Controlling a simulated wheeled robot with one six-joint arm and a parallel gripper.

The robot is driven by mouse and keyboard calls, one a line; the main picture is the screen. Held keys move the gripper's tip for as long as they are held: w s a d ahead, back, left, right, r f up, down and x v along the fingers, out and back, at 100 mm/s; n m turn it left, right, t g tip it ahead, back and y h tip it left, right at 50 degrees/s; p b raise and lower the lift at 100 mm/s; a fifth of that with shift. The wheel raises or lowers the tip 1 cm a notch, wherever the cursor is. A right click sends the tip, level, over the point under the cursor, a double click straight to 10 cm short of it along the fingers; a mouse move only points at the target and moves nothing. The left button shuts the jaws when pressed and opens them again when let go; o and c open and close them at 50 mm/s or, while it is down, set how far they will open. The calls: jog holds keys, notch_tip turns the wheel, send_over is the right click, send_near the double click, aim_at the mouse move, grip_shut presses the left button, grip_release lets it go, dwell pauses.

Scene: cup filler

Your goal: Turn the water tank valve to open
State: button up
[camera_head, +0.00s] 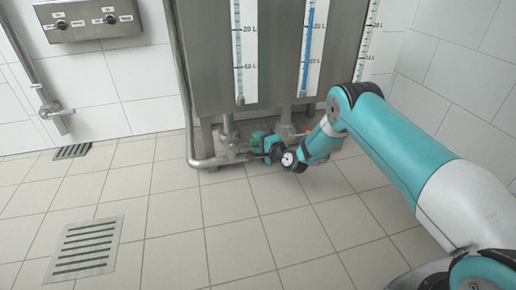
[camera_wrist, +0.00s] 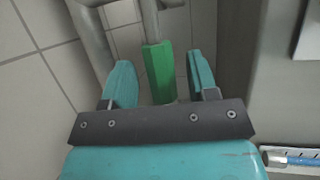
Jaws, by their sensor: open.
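The water tank (camera_head: 270,50) is a grey metal cabinet with level gauges on its front. Under it, pipes carry a valve with a green handle (camera_head: 257,138). In the wrist view the green handle (camera_wrist: 158,70) lies between the two teal fingers of my gripper (camera_wrist: 160,80). The fingers are open, with a gap visible on each side of the handle. In the head view my gripper (camera_head: 262,145) is low at the tank's underside, beside the pipes, and partly hides the valve.
A control box (camera_head: 88,20) hangs on the wall at upper left. A vertical pipe (camera_head: 182,80) runs along the tank's left side. Floor drains (camera_head: 87,248) lie at left. The tiled floor in front is clear. A red-orange part (camera_head: 309,128) shows right of the valve.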

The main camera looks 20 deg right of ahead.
jog(key=shift+w+a, duration=0.15)
jog(key=shift+w, duration=0.25)
grip_shut()
